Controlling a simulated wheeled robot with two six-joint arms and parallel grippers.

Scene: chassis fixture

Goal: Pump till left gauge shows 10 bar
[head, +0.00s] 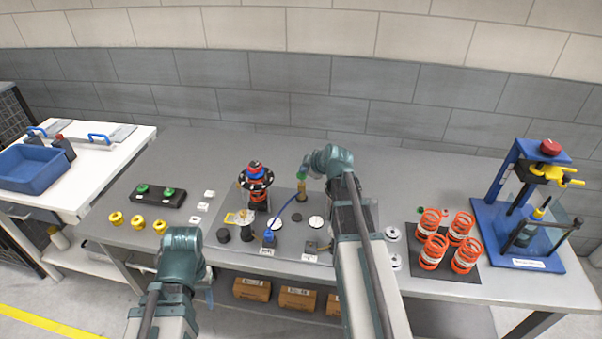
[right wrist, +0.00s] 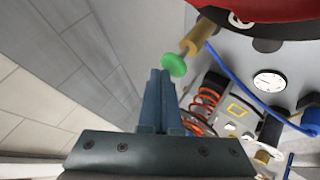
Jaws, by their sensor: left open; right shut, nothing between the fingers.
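The hand pump shows a green knob (head: 303,174) above a brass body (head: 301,194) on the grey plate. The left gauge (head: 276,224) and right gauge (head: 316,221) have white faces. A gauge face (right wrist: 268,82) shows in the right wrist view, too small to read. My left gripper (head: 207,297) is open at the front, mostly hidden by its wrist.
A blue hose (head: 284,213) curves near the pump. A red and black spring assembly (head: 257,184) stands left of it. Orange springs (head: 433,249) and a blue press (head: 497,190) are at the right.

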